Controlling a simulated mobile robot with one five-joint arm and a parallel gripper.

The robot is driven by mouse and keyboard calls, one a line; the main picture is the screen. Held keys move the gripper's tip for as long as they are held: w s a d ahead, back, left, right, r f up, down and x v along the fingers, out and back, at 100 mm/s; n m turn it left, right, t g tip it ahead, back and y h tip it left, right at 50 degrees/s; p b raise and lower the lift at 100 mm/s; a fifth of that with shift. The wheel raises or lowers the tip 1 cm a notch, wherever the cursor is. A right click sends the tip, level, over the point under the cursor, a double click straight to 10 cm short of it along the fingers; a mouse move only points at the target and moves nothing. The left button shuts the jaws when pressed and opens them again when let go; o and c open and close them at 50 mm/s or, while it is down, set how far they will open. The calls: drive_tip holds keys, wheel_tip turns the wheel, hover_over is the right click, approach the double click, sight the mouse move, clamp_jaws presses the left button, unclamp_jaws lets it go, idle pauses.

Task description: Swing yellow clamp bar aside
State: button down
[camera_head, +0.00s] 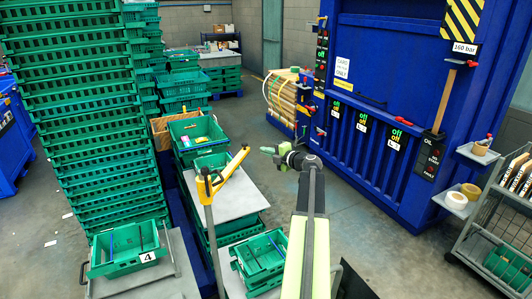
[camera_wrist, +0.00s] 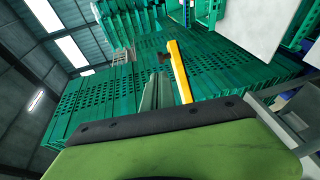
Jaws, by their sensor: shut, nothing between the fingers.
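The yellow clamp bar (camera_head: 229,168) sits on top of a grey post in the head view. It slants up to the right over a grey board, and its far end has a dark tip. My gripper (camera_head: 265,151) is just right of that tip, with a small gap in the picture. In the wrist view the bar (camera_wrist: 179,72) runs close along the right side of my gripper (camera_wrist: 158,78). The fingers are together and hold nothing. I cannot tell whether they touch the bar.
Tall stacks of green crates (camera_head: 95,110) stand at the left. A blue press (camera_head: 390,110) with a lever fills the right back. A wire trolley (camera_head: 490,215) stands at far right. Open floor lies between the stacks and the press.

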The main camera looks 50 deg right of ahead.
sight(246, 145)
drive_tip(key=w+d+f+b, duration=0.1)
drive_tip(key=w, duration=0.8)
drive_tip(key=shift+w+f, duration=0.3)
drive_tip(key=shift+w, duration=0.1)
drive_tip(key=shift+a, duration=0.1)
